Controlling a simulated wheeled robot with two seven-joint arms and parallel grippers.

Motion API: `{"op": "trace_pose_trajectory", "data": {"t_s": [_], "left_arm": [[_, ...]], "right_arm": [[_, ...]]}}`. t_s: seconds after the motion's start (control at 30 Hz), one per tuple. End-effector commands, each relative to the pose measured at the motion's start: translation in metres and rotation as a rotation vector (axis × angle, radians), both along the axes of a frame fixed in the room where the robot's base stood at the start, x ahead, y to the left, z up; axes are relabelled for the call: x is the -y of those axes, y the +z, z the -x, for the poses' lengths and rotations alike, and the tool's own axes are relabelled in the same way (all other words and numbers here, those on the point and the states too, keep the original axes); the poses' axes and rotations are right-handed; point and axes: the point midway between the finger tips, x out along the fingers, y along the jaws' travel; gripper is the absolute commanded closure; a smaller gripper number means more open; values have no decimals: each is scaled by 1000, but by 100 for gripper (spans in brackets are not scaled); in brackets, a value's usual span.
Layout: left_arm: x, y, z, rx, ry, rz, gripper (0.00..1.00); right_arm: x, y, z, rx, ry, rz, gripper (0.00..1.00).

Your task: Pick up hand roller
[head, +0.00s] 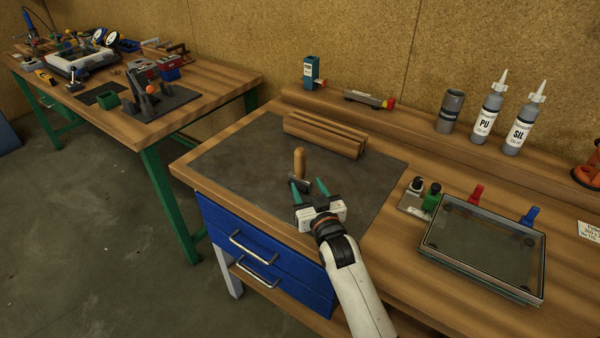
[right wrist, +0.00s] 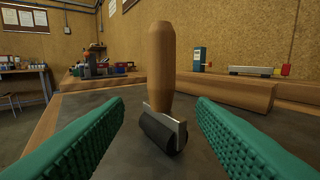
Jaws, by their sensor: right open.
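The hand roller has a wooden handle (head: 299,162) standing upright and a dark roller head with a metal bracket on the grey mat (head: 235,150). In the right wrist view the hand roller (right wrist: 162,75) stands between and beyond the green fingers, with its black roller (right wrist: 158,133) low on the mat. My right gripper (head: 309,187) is open, its green fingertips close to the roller's near side. In the right wrist view its fingers (right wrist: 160,120) spread to either side, with visible gaps to the roller. My left gripper is in neither view.
Wooden strips (head: 325,135) lie behind the roller on the mat. A framed glass pane (head: 485,250) lies to the right, near small red, blue and green clamps. Bottles (head: 488,115) stand on the back shelf. The mat left of the roller is clear.

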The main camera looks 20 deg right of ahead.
Motion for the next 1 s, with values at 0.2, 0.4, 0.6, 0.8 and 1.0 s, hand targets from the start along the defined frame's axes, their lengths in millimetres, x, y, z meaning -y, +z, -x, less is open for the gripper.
{"op": "trace_pose_trajectory", "data": {"t_s": [0.2, 0.4, 0.6, 0.8, 1.0], "left_arm": [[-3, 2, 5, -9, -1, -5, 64], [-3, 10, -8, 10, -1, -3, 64], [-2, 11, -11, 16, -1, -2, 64], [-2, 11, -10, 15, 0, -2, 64], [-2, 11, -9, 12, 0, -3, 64]], "right_arm": [[0, 1, -18, 0, 0, 0, 49], [-1, 5, -43, 0, 0, -1, 49], [-1, 3, -64, 0, -1, -1, 49], [-1, 3, -67, 0, -1, -1, 49], [-1, 3, -67, 0, -1, -1, 67]]}}
